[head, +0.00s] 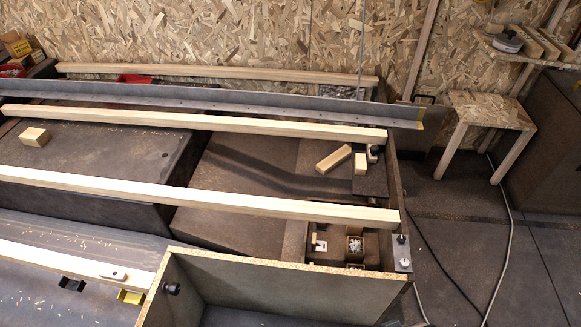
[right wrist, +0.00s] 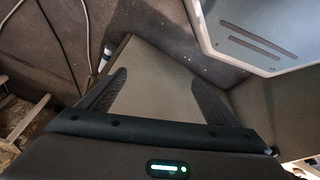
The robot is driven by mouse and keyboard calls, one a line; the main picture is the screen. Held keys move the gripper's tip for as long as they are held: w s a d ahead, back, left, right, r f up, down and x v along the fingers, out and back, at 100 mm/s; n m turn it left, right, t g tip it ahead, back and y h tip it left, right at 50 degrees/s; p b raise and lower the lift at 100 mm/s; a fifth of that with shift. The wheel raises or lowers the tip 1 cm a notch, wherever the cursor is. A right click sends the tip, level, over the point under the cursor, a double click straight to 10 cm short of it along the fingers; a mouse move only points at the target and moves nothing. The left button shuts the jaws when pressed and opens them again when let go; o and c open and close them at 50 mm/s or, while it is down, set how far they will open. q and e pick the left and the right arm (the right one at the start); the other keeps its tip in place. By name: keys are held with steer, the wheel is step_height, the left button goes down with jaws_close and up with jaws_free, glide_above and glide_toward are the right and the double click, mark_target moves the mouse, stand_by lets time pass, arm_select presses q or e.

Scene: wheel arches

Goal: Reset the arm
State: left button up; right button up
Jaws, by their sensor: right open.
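My right gripper (right wrist: 159,78) shows in the right wrist view, with its two dark fingers spread wide apart. It is open, and nothing is between its fingers. A flat grey-brown panel lies behind the fingers. Neither gripper nor arm shows in the head view. My left gripper is in neither view.
In the head view, long wooden beams (head: 200,194) and a grey metal rail (head: 220,100) span the workbench. An open box (head: 265,280) stands at the front. Small wood blocks (head: 34,137) lie about.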

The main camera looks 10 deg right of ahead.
arm_select(q)
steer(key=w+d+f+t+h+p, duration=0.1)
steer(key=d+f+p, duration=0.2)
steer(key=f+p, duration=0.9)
steer(key=p, duration=0.9)
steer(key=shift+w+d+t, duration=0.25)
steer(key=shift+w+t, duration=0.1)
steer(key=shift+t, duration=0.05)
arm_select(e)
steer(key=w+a+f+t+y, duration=0.1)
steer(key=a+f, duration=0.2)
steer(key=f, duration=0.9)
steer(key=shift+w+a+t, duration=0.25)
steer(key=shift+w+t, duration=0.1)
steer(key=shift+t, duration=0.05)
